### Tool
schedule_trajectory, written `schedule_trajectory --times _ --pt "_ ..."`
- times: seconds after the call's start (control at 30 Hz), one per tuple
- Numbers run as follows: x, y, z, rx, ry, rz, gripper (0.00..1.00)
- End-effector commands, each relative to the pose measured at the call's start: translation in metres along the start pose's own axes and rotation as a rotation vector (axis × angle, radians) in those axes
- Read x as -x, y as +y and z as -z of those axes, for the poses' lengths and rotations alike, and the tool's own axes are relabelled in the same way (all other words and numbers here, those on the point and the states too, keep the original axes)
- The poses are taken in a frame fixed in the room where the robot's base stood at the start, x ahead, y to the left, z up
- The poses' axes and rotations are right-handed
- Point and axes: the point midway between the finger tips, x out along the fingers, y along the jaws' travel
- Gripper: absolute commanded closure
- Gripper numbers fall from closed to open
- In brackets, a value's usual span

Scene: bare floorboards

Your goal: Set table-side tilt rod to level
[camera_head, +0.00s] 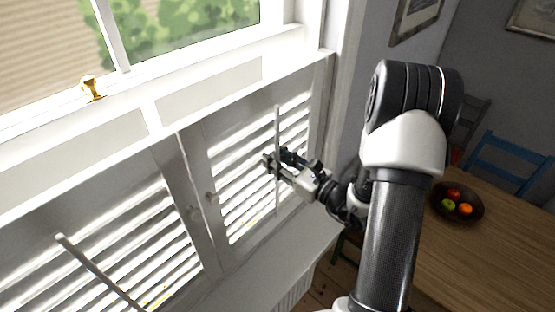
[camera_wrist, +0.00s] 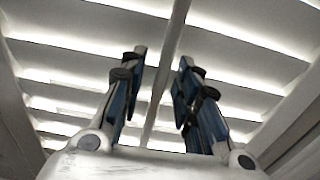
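The table-side tilt rod (camera_head: 277,125) is a thin pale upright bar on the front of the right shutter panel (camera_head: 232,130), nearer the table. The panel's slats show bright gaps between them; their exact angle is hard to tell. My gripper (camera_head: 277,159) is at the rod's middle height, in front of the slats. In the wrist view the rod (camera_wrist: 172,35) runs between the two fingers of my gripper (camera_wrist: 163,60), with a gap visible on either side. The fingers are apart and not closed on it. Part of the rod is hidden behind the gripper in the head view.
The left shutter panel (camera_head: 100,225) has its own tilt rod (camera_head: 95,268). Small knobs (camera_head: 212,197) sit on the stiles where the panels meet. A wooden table (camera_head: 480,250) with a fruit bowl (camera_head: 457,203) and a blue chair (camera_head: 505,160) stand at right. A brass latch (camera_head: 92,88) is on the window.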

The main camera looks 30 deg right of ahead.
Motion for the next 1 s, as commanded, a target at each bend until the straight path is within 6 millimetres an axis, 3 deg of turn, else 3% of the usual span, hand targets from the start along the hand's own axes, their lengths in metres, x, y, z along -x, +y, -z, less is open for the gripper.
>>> schedule_trajectory --times 0.13,0.57,0.87,1.0 --pt "0.0 0.0 0.0 0.0 0.0 0.0 0.71" --pt "0.0 0.0 0.0 0.001 0.0 -0.001 1.0" --pt "0.0 0.0 0.001 0.001 0.0 -0.001 1.0" --pt "0.0 0.0 0.011 0.0 0.001 -0.001 1.0"
